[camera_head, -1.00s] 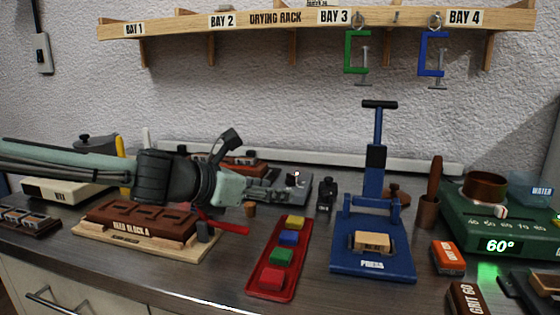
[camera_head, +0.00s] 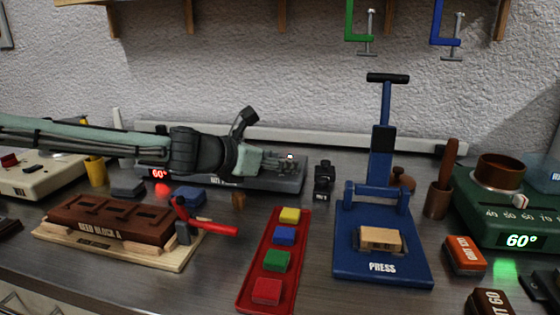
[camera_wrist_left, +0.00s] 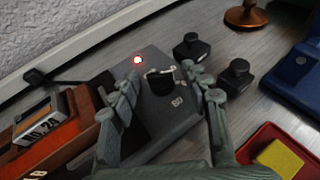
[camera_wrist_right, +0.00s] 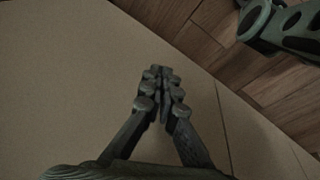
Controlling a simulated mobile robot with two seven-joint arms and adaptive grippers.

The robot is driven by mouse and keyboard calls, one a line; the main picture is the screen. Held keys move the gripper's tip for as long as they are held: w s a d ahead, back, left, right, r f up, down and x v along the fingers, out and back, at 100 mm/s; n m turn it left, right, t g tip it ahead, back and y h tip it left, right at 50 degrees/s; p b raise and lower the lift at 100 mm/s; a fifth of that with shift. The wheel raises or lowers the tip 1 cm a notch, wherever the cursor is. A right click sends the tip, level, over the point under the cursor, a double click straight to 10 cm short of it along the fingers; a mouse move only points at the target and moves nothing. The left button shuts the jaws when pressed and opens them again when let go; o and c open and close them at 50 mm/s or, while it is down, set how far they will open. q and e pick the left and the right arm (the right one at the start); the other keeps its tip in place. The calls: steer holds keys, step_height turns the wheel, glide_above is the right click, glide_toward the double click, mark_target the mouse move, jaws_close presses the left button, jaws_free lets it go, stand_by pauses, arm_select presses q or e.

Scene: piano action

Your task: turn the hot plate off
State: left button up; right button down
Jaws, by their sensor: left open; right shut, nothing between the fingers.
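The hot plate (camera_head: 293,180) is a long grey box at the back of the counter, partly hidden behind my left arm. A red 60° display (camera_head: 159,174) glows at its left end. In the left wrist view, the hot plate's grey top (camera_wrist_left: 182,118) carries a black knob (camera_wrist_left: 160,83) with a pale mark and a lit red lamp (camera_wrist_left: 137,59). My left gripper (camera_head: 283,161) is open over its right end. Its fingers stand either side of the knob; I cannot tell whether they touch it. My right gripper (camera_wrist_right: 160,72) is shut and empty, away from the counter.
A small black weight-like object (camera_head: 323,182) stands just right of the hot plate. A green heater (camera_head: 500,210) reads 60° at the right.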

arm_select(q)
steer(key=shift+w+d, duration=0.15)
steer(key=shift+c, duration=0.6)
jaws_close()
